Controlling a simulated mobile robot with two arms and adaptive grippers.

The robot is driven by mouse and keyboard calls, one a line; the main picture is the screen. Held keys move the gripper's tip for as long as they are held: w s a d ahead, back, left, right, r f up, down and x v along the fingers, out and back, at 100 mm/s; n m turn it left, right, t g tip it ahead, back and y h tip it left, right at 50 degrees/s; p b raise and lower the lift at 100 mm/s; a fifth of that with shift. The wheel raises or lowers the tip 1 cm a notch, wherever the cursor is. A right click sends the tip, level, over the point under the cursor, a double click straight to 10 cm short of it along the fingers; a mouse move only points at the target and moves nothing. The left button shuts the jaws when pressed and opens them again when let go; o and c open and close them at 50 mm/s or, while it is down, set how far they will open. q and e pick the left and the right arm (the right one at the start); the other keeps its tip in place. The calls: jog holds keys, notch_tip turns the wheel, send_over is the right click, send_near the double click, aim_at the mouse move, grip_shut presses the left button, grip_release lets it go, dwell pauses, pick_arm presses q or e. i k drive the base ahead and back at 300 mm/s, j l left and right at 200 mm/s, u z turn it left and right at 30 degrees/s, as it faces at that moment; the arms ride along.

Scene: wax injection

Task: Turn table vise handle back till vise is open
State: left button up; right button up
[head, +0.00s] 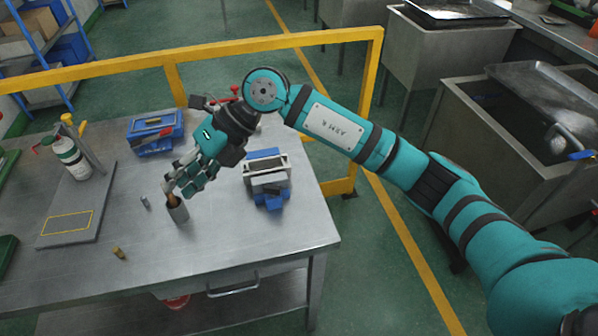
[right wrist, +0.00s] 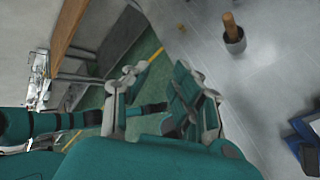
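The table vise (head: 270,198), blue with a grey metal jaw part, stands on the steel table near its right edge. Its handle cannot be made out clearly. In the right wrist view, a blue part of it (right wrist: 303,140) shows at the right edge. My right gripper (head: 183,182) hangs over the table, left of the vise and apart from it. In the right wrist view its fingers (right wrist: 155,100) are spread, with nothing between them. My left gripper is not in view.
A grey cup (head: 178,213) with a wooden-handled tool stands just below my right fingers. A blue box (head: 156,143), a bottle (head: 69,156) and a grey board (head: 88,205) are on the table's left side. A yellow rail (head: 300,40) runs behind. The table front is mostly clear.

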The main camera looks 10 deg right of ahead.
aim_at(273, 191)
jog(key=i+l, duration=0.1)
jog(key=l, duration=0.5)
jog(key=l+u, duration=0.1)
jog(key=l, duration=0.55)
jog(key=i, duration=0.05)
